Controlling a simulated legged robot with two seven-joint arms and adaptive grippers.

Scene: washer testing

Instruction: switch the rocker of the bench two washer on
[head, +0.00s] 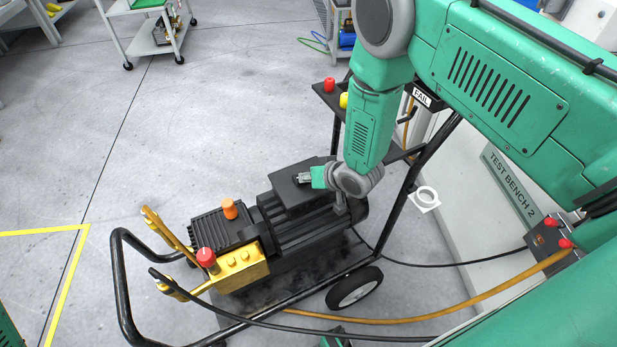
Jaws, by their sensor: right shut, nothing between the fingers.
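The bench two washer (222,240) stands on a black wheeled frame beside the panel (510,187) marked "TEST BENCH 2". It has a dark finned motor, a black box (290,200) on top and a brass pump block (240,268). My right gripper (303,178) is shut and empty, at the top of the black box. I cannot tell whether it touches the box. I cannot make out the rocker; the gripper and wrist cover part of this area.
A red knob (206,257) and an orange cap (229,208) stand up from the washer. The looped handle (122,280) is at left. A black hose and an orange hose (480,297) run right. A small shelf (325,95) marked "FAIL" stands behind.

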